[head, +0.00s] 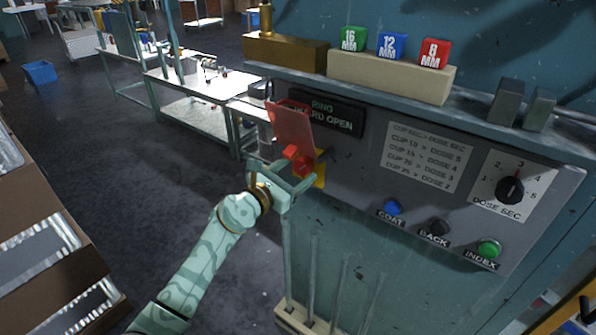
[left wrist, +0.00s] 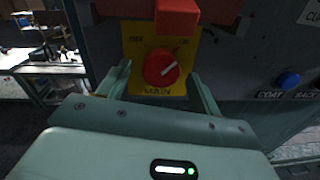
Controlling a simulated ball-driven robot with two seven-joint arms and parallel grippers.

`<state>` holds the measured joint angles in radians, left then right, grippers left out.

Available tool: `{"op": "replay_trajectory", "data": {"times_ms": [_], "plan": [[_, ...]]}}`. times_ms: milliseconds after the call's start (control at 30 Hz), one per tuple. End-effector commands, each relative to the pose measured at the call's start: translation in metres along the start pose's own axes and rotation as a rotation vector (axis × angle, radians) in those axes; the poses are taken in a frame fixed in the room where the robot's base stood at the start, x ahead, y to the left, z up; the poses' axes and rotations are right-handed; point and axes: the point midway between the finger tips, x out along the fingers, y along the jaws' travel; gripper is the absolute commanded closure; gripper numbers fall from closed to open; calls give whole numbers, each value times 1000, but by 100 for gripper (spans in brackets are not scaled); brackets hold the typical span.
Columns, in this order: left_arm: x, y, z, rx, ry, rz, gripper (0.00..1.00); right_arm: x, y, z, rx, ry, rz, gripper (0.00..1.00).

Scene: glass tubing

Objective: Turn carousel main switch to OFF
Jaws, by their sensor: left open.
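The main switch is a round red knob (left wrist: 161,69) on a yellow plate (left wrist: 134,42) with OFF at upper left and ON at upper right. In the head view the red knob (head: 303,166) is partly hidden at the left end of the grey panel. My left gripper (head: 286,172) is open at the switch; in the left wrist view its fingers (left wrist: 161,72) stand on either side of the knob, apart from it. A red translucent flap (head: 290,125) stands raised above the switch. My right gripper is out of view.
A red block (left wrist: 177,16) juts out just above the knob. The panel has blue (head: 393,207), black (head: 434,228) and green (head: 489,248) buttons and a dose dial (head: 510,190). Rods (head: 345,290) stand below the panel. Open floor lies left.

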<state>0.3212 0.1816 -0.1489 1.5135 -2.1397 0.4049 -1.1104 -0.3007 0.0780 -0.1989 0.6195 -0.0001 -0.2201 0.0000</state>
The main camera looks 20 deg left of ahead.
Motion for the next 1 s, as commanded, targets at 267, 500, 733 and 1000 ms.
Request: {"op": "replay_trajectory", "data": {"times_ms": [267, 500, 733, 1000], "plan": [[15, 0, 0, -1, 1, 0, 35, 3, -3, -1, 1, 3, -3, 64], [14, 0, 0, -1, 0, 0, 55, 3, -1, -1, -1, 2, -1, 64], [14, 0, 0, -2, 0, 0, 80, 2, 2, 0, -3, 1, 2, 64], [14, 0, 0, -55, -2, 0, 80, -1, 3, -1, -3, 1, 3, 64]]}}
